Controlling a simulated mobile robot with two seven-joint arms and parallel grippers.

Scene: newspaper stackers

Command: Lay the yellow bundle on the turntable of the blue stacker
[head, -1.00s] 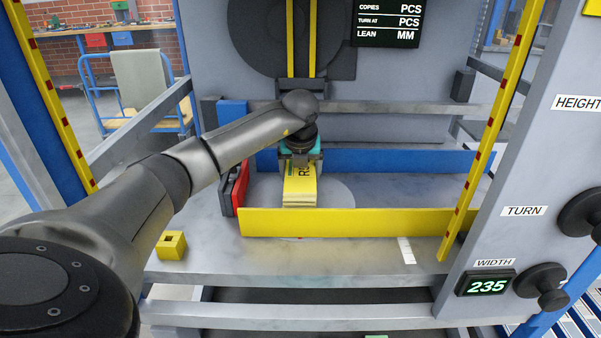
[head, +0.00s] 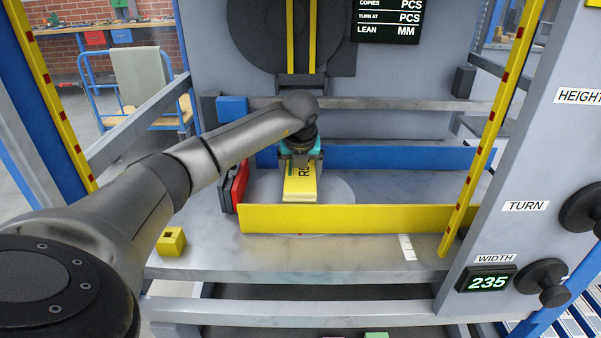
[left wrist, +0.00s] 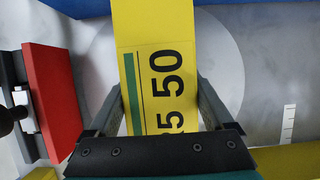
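The yellow bundle (head: 299,186), printed in black with a green stripe, is between the fingers of my left gripper (head: 300,155). In the left wrist view the fingers of the gripper (left wrist: 160,112) lie along both sides of the bundle (left wrist: 160,30). The bundle is over the pale round turntable (head: 338,190), which shows on both sides of it in the left wrist view (left wrist: 104,60). My right gripper is not in view.
The yellow fence (head: 350,219) stands in front and the blue fence (head: 400,159) behind. A red plate (head: 240,187) stands left of the turntable. A small yellow block (head: 171,241) lies at the front left. The deck right of the turntable is clear.

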